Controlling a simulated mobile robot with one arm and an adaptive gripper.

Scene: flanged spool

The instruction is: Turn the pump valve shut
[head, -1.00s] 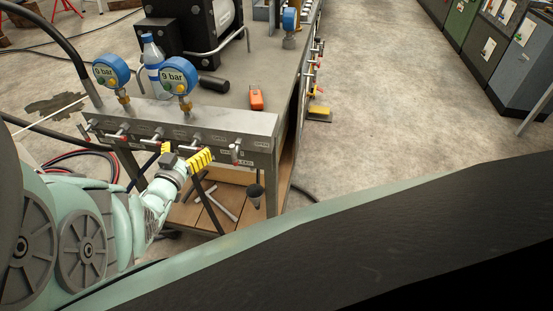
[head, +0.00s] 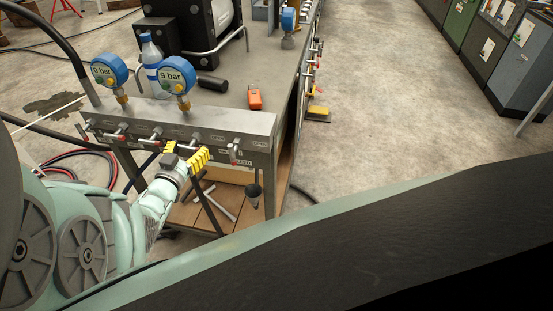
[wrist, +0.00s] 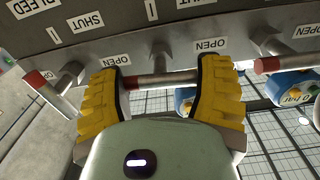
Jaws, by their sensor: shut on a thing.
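My gripper (head: 184,155) is at the front of the grey manifold (head: 215,118) on the bench. In the wrist view its two yellow fingers (wrist: 160,88) are shut on a grey valve lever (wrist: 165,79) with a red end, which lies crosswise between them. OPEN labels sit on the manifold on both sides of this lever. I cannot read a pump label, so I cannot tell which valve this is. Another red-tipped lever (wrist: 38,79) shows at left, near SHUT and BLEED labels, and one more (wrist: 268,65) at right.
A blue-labelled bottle (head: 151,55), a black cylinder (head: 212,84) and an orange device (head: 254,96) are on the bench. A wooden shelf (head: 200,213) lies below.

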